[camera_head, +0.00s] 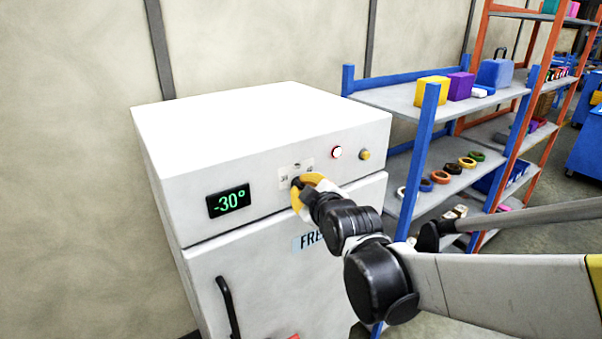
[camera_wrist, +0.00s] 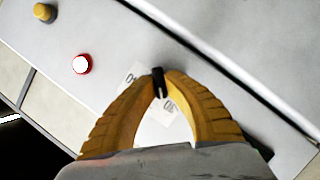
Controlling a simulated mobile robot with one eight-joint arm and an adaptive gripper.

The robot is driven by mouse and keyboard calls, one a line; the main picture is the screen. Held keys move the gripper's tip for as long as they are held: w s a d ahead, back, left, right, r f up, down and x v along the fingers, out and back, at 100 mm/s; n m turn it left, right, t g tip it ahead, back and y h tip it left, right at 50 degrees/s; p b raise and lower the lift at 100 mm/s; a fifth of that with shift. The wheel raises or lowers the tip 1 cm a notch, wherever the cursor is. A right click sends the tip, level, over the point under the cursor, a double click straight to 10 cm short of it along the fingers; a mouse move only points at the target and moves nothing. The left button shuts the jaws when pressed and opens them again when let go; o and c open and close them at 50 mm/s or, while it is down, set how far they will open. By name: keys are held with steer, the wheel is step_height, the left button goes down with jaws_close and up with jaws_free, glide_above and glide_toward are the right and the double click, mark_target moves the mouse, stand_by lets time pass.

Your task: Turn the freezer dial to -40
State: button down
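The white freezer (camera_head: 270,115) stands against the wall, and its green display (camera_head: 228,201) reads -30°. The black dial (camera_wrist: 158,82) sits on a small white scale plate with printed numbers, partly hidden. My gripper (camera_head: 301,184) is at the dial on the freezer's front panel. In the wrist view, the yellow fingertips of my gripper (camera_wrist: 161,80) close in on both sides of the dial and seem to touch it. In the head view, the dial is mostly hidden behind the fingers.
A white button with a red ring (camera_head: 336,152) and a yellow knob (camera_head: 365,155) lie right of the dial. A black door handle (camera_head: 228,308) is below the display. A blue-framed shelf (camera_head: 430,110) with boxes and tape rolls stands close on the right.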

stand_by(0.4)
steer(key=m+g+y+p, duration=0.1)
steer(key=m, duration=0.2)
steer(key=shift+w+d+r, duration=0.1)
steer(key=shift+w+r, duration=0.05)
steer(key=m+g+y, duration=0.1)
steer(key=m+y, duration=0.1)
steer(key=m, duration=0.1)
steer(key=shift+d+g, duration=0.1)
steer(key=shift+g, duration=0.3)
steer(key=m+g+y+b, duration=0.1)
steer(key=m+y, duration=0.1)
steer(key=m, duration=0.2)
steer(key=shift+w+b, duration=0.1)
steer(key=shift+b, duration=0.3)
steer(key=shift+m+g+y+b, duration=0.3)
steer(key=shift+m+y+b, duration=0.35)
steer(key=shift+m+y, duration=0.4)
steer(key=shift+m, duration=0.25)
